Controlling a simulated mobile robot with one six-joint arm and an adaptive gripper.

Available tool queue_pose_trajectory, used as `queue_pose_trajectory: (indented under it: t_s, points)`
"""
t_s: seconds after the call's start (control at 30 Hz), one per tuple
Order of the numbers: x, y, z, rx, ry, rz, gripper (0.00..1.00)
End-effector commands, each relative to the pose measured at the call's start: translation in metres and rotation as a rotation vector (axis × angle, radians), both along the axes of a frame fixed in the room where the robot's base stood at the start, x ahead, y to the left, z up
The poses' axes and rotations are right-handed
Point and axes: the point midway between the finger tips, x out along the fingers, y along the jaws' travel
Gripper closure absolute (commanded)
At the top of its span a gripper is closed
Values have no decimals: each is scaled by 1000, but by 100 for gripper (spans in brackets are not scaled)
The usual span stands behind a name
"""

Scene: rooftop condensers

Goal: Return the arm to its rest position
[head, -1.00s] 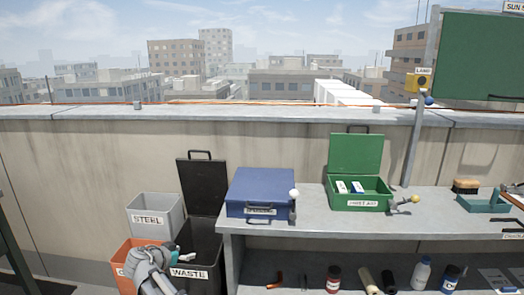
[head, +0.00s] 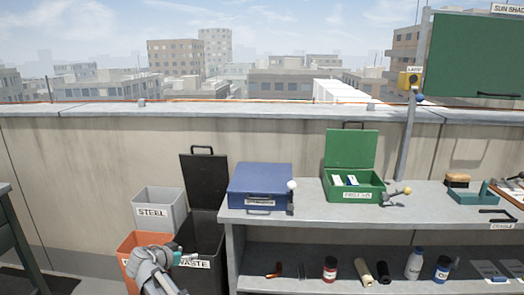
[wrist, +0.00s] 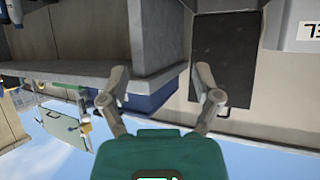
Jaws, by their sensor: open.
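My arm (head: 152,270) rises from the bottom of the head view, in front of the bins. My gripper (head: 180,257) is at its end, small there and in front of the black waste bin. In the wrist view my gripper (wrist: 160,75) shows two spread grey fingers with nothing between them. That view is upside down. The bench edge, the blue box (wrist: 150,104) and the dark bin lid (wrist: 222,60) appear beyond the fingers. Whether the arm touches a bin cannot be told.
A grey steel bin (head: 150,200), an orange bin (head: 128,243) and the black waste bin (head: 208,235) stand left of the bench (head: 310,207). On the bench are a closed blue box (head: 262,180) and an open green first-aid box (head: 355,190).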

Motion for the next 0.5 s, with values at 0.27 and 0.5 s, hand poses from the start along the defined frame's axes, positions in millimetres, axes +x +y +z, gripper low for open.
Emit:
queue_pose_trajectory:
  t_s: [0.27,0.5]
  points:
    - [2,-30,-13,-16,63,-14,18]
    - [2,-74,-32,-36,160,-31,18]
